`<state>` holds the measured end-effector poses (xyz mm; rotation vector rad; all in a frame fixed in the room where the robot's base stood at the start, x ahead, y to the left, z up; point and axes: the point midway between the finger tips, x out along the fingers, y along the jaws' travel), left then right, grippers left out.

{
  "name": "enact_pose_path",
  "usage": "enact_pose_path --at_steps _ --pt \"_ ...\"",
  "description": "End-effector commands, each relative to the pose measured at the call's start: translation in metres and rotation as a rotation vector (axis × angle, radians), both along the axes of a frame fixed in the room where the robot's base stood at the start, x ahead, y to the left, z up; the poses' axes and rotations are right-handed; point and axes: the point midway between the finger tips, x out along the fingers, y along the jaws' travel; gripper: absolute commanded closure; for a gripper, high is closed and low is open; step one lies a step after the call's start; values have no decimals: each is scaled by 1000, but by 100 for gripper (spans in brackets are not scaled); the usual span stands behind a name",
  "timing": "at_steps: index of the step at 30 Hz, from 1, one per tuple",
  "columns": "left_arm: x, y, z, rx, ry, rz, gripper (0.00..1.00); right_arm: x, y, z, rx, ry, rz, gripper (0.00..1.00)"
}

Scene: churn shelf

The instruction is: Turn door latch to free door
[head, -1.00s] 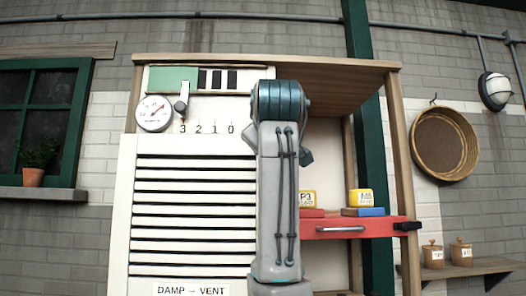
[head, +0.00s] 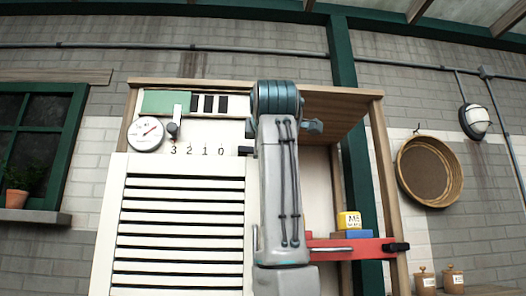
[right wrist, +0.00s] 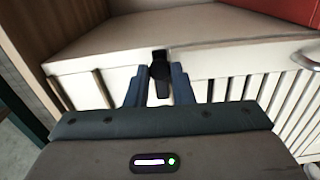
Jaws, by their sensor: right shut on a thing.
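In the right wrist view, a black latch (right wrist: 160,72) sits at the edge of a pale panel, its tab pointing down in the picture. My right gripper (right wrist: 160,88) is shut on it, with a blue-grey finger on each side. A white slatted door (head: 120,225) fills the lower left of the cabinet in the head view; slats also show at the right of the wrist view (right wrist: 292,105). In the head view my arm stands in front of the cabinet, and I cannot make out the fingertips or the held latch. My left gripper is not in view.
A dial gauge (head: 145,134) and number scale are above the door. A round sieve (head: 428,171) hangs right.

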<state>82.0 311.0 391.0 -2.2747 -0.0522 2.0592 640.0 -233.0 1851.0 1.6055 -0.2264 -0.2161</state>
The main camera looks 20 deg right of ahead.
Motion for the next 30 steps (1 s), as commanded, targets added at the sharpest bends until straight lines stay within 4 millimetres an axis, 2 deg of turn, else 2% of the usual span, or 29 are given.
enact_pose_path --at_steps 20,21,24,30 --pt "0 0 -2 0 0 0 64 0 0 3 -59 18 1 100" --pt "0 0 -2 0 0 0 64 0 0 3 -59 18 1 75" --pt "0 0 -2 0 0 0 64 0 0 3 -60 17 1 58" --pt "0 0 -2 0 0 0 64 0 0 3 -59 17 0 58"
